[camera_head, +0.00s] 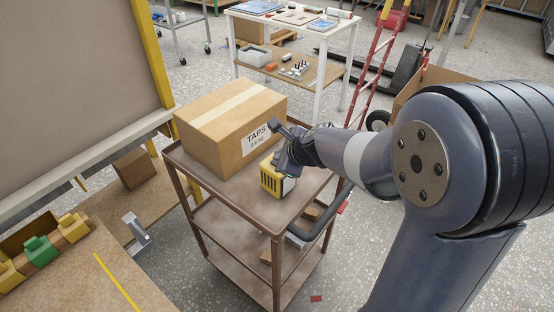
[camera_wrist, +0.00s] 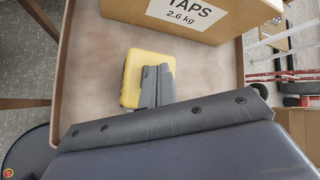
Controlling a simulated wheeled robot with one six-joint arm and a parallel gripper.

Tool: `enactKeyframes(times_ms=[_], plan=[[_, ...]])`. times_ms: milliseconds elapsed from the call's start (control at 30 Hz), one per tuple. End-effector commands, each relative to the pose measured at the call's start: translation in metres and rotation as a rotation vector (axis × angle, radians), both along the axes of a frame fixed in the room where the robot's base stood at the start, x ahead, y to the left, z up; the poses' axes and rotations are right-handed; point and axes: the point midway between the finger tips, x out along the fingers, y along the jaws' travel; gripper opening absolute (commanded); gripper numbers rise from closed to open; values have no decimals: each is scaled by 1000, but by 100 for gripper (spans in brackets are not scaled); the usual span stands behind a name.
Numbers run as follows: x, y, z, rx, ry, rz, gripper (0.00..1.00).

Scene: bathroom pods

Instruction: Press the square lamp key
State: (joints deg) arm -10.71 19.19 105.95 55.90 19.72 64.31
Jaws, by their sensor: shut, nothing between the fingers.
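A small yellow box-shaped device (camera_head: 271,180) with dark slots on its front stands on the top shelf of a brown cart, in front of a cardboard box. It is likely the lamp, but I cannot be sure. In the wrist view its yellow top (camera_wrist: 131,72) shows left of and under my fingers. My gripper (camera_head: 281,146) is shut and empty, over or against the device's top; I cannot tell whether it touches. The closed fingers (camera_wrist: 159,72) cover the right part of the device in the wrist view. No square key can be made out; it may be hidden under the fingers.
The cardboard box (camera_head: 226,112) marked TAPS stands close behind the device. The brown cart (camera_head: 215,205) has bare shelf room at front left. A workbench (camera_head: 60,280) with yellow and green parts is at lower left. A white table (camera_head: 300,32) stands at the back.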

Motion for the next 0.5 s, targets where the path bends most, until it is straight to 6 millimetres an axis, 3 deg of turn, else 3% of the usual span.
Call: enactKeyframes(times_ms=[233, 500], plan=[[0, 0, 13, 0, 1, 1, 0], [0, 0, 12, 0, 0, 0, 0]])
